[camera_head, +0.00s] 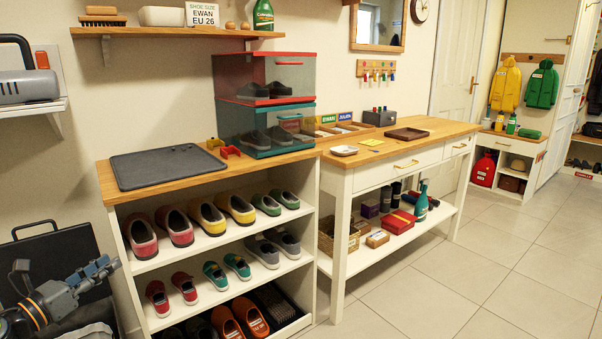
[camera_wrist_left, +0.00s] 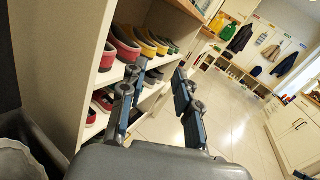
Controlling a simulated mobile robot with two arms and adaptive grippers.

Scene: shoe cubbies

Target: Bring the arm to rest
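My left gripper (camera_head: 68,285) is low at the left edge of the head view, beside the left end of the shoe shelf (camera_head: 140,290). In the left wrist view its two blue-grey fingers (camera_wrist_left: 160,72) stand apart with nothing between them. The cubby's side panel (camera_wrist_left: 60,75) and shoes on its shelves show to the left of and behind the fingers. They do not look to be touching the gripper. My right gripper is in neither view.
A dark open case or bin (camera_head: 60,255) stands behind my left gripper. The cubby holds several pairs of shoes, with a grey mat (camera_head: 165,165) on top. A bench (camera_head: 400,165) adjoins it on the right. The tiled floor (camera_head: 480,265) at right is clear.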

